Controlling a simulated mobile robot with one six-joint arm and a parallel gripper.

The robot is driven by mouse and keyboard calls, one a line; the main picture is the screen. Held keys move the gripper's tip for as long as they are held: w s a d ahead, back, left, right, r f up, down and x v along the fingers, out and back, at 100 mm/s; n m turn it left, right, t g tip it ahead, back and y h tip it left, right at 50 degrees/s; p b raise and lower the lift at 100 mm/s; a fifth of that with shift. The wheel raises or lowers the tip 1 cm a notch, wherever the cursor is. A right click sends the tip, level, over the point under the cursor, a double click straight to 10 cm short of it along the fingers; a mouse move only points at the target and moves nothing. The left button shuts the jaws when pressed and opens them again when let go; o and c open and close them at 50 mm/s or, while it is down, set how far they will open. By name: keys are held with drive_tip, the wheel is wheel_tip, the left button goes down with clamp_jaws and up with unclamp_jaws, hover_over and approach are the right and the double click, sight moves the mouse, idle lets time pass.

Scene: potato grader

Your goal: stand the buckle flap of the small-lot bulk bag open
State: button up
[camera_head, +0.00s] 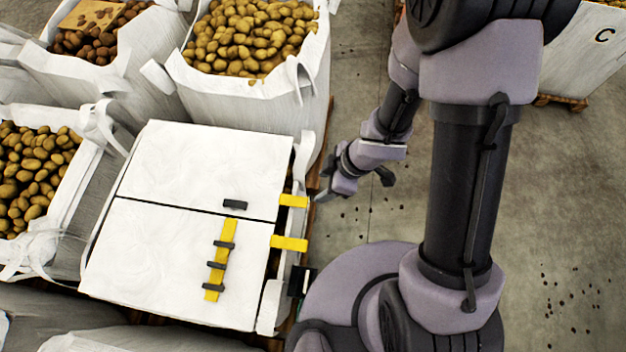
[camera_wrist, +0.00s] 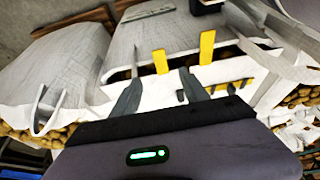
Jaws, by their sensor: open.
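The small-lot bulk bag is white, and its top is covered by two flat flaps split by a dark seam. The near flap (camera_head: 150,265), with a yellow strap (camera_head: 220,262) and several dark buckles, looks like the buckle flap; it lies flat. The far flap (camera_head: 200,165) also lies flat, with a dark piece (camera_head: 235,204) by the seam. Two yellow tabs (camera_head: 293,201) (camera_head: 289,243) stick out over the right edge; they also show in the wrist view (camera_wrist: 160,62) (camera_wrist: 207,47). My gripper (camera_head: 352,188) is open and empty, right of the bag, its fingers (camera_wrist: 162,88) pointing towards the tabs.
Bulk bags full of potatoes stand behind (camera_head: 250,38) and left (camera_head: 35,175) of the flat-topped bag, close to it. Loose handle loops (camera_head: 302,80) stand up from some. Concrete floor (camera_head: 350,235) with scattered dark bits lies open to the right. A bag marked C (camera_head: 585,55) stands far right.

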sight(301, 202)
drive_tip(key=b+x, duration=0.8)
drive_tip(key=x, duration=0.6)
drive_tip(key=shift+f, duration=0.2)
drive_tip(key=shift+d, duration=0.1)
clamp_jaws()
idle(0.4)
